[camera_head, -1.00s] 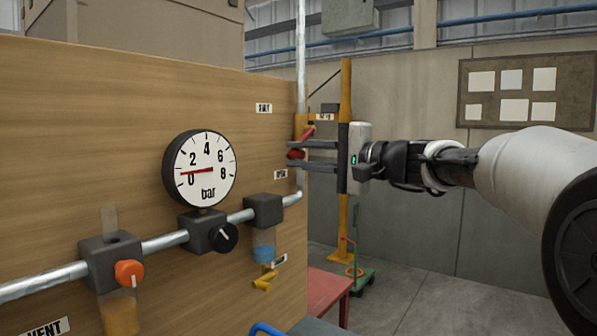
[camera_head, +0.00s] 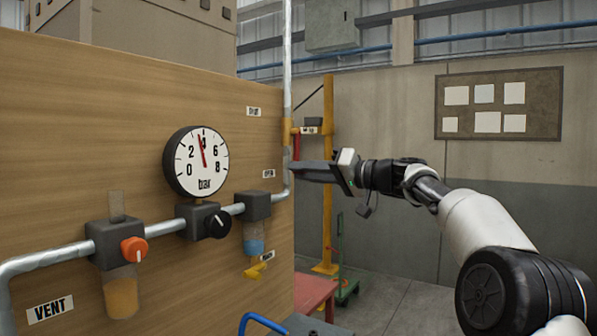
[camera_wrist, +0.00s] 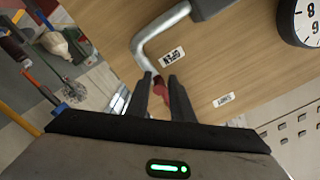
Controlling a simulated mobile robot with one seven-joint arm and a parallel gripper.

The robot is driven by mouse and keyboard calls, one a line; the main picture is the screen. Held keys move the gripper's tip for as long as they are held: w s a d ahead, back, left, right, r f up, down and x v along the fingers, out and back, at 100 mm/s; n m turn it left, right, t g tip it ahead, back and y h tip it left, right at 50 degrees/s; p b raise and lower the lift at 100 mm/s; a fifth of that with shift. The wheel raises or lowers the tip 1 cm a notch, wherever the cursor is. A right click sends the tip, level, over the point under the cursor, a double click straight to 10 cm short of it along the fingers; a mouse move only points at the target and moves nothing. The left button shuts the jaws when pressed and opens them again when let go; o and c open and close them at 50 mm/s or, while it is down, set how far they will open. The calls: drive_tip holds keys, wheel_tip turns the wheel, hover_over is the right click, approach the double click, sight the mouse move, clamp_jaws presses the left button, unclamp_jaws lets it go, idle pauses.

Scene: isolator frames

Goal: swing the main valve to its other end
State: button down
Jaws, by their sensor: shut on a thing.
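The main valve has an orange body (camera_head: 286,131) on the vertical pipe at the panel's right edge. Its red lever (camera_head: 296,147) shows as a short upright strip just above my gripper (camera_head: 297,170) in the head view; the rest is hidden behind the fingers. In the wrist view my gripper (camera_wrist: 160,80) is shut on the red lever (camera_wrist: 159,88), which shows between the fingertips. The fingers are level with the lower label, OPEN (camera_head: 269,174); the SHUT label (camera_head: 253,111) is above. The gauge (camera_head: 196,161) has its needle near 4.
An orange knob (camera_head: 133,249) and a black knob (camera_head: 217,224) sit on the horizontal pipe to the left. A yellow post (camera_head: 328,180) and a red table (camera_head: 313,293) stand beyond the panel.

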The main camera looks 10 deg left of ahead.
drive_tip(key=shift+w+d+r+n, duration=0.3)
drive_tip(key=shift+w+d+n, duration=0.1)
drive_tip(key=shift+w+n, duration=0.3)
drive_tip(key=shift+r, duration=0.15)
drive_tip(key=c, duration=1.7)
unclamp_jaws()
drive_tip(key=shift+c, duration=0.2)
drive_tip(key=shift+f, duration=0.2)
drive_tip(key=shift+f, duration=0.1)
